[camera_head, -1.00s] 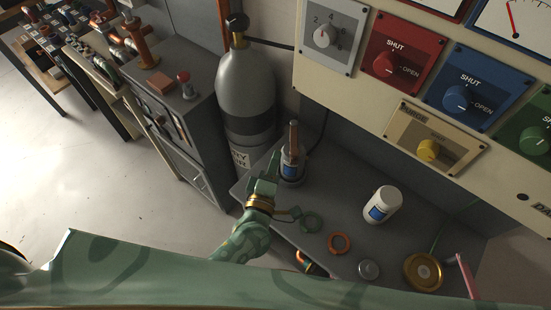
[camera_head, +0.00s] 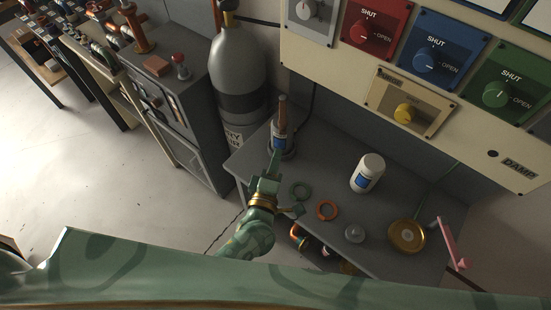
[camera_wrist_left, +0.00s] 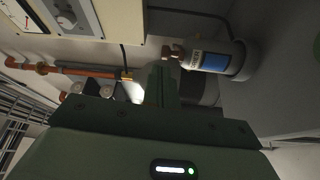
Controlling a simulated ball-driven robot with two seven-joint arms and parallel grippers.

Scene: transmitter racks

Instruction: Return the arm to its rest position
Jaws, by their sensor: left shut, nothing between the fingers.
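My left gripper (camera_head: 274,160) is shut and empty. It is at the left front part of the grey bench (camera_head: 350,210), close in front of a small blue-labelled canister with a copper-coloured top (camera_head: 279,135). In the left wrist view my shut fingers (camera_wrist_left: 161,82) point forward, and the canister (camera_wrist_left: 212,60) lies just beyond them to the right. Whether the fingers touch it I cannot tell. My green left arm (camera_head: 250,238) reaches in from the lower left. My right gripper is not in view.
A gas cylinder (camera_head: 238,75) stands behind. Open floor (camera_head: 110,185) is at left.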

